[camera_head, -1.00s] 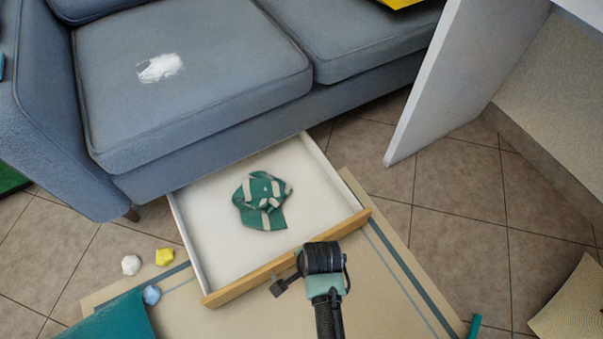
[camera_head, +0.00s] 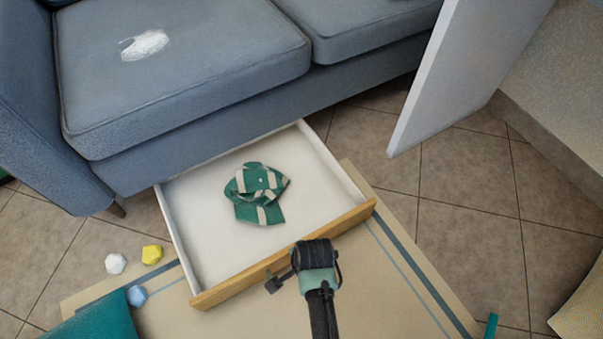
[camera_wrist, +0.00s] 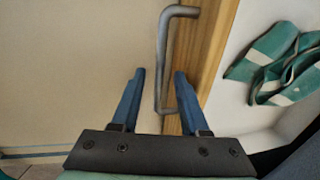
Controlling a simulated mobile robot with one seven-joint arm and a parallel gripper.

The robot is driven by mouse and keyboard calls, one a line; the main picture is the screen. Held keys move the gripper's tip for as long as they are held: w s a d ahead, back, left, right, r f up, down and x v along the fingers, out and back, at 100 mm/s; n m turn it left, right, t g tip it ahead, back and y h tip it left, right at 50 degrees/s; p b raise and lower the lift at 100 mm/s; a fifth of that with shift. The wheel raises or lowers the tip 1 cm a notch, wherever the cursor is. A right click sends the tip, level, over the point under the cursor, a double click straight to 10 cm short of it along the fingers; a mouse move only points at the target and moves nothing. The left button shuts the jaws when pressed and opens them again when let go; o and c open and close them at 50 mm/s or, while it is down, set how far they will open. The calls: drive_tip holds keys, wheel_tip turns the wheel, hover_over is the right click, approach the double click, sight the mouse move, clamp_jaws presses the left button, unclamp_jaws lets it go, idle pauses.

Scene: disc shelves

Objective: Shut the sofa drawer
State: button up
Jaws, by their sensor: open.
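The sofa drawer (camera_head: 327,193) is pulled out from under the blue-grey sofa (camera_head: 190,75). Its wooden front edge (camera_head: 235,287) faces me, and a green and white striped cap (camera_head: 262,190) lies inside. My gripper (camera_head: 288,280) is at the middle of the drawer front. In the wrist view my gripper (camera_wrist: 158,80) is open, with one blue finger on each side of the grey bar handle (camera_wrist: 163,60). The wooden drawer front (camera_wrist: 212,40) lies at the right finger. I cannot tell whether the fingers touch the handle. The cap also shows there (camera_wrist: 275,65).
A beige mat (camera_head: 400,265) with blue-grey stripes lies under the drawer. White (camera_head: 116,263), yellow (camera_head: 152,254) and blue (camera_head: 137,295) lumps lie left of the drawer. A teal object (camera_head: 100,318) is at lower left. A white panel (camera_head: 445,75) stands at right.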

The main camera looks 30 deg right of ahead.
drive_tip(key=shift+c, duration=0.3)
clamp_jaws()
idle(1.1)
